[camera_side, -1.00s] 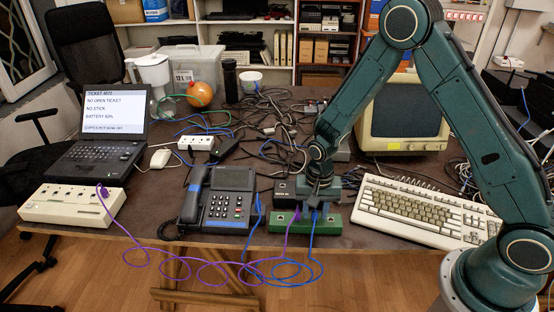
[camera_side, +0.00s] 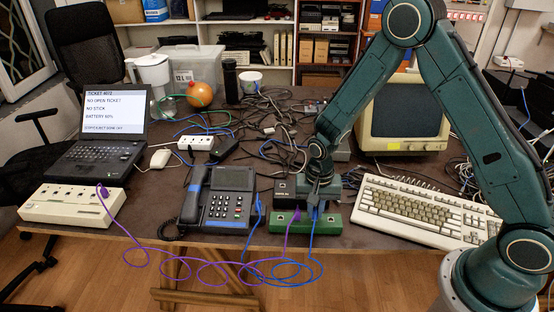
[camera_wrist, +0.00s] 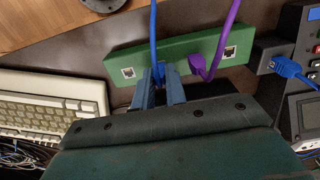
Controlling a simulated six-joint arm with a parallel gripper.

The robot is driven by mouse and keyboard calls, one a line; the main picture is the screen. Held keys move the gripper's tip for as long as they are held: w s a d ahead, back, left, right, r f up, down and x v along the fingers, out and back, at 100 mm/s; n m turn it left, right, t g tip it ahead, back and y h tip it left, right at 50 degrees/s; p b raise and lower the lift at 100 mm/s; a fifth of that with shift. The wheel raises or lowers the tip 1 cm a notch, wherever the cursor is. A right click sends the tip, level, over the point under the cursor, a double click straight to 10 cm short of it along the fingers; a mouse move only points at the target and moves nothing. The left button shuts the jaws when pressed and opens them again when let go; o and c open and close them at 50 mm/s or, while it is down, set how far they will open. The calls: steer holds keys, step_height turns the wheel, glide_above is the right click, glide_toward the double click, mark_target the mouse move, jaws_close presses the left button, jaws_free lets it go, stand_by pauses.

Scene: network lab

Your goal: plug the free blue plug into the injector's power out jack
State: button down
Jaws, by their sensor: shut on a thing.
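My gripper (camera_wrist: 160,78) is shut on the blue plug, whose blue cable (camera_wrist: 154,25) runs over the green box (camera_wrist: 184,52) toward the table's front edge. The fingers hide most of the plug. They are at the green box, between its jack on the left and a purple plug (camera_wrist: 197,64) seated in it. I cannot tell whether the blue plug is in a jack or just outside one. The green box (camera_side: 280,226) also shows at the table's front in the side view. A black box (camera_side: 285,191) stands behind it. I cannot read the labels that would name the injector.
The phone (camera_side: 228,200) is left of the green box, and the keyboard (camera_side: 420,210) is right. A second blue plug (camera_wrist: 287,67) sits in a dark block (camera_wrist: 264,52) beside the phone. Loose cables (camera_side: 270,120) lie behind. Blue and purple loops hang past the front edge.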

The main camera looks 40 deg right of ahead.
steer(key=shift+r, duration=0.25)
steer(key=shift+r, duration=0.35)
steer(key=shift+r, duration=0.35)
steer(key=shift+r, duration=0.35)
steer(key=shift+r, duration=0.55)
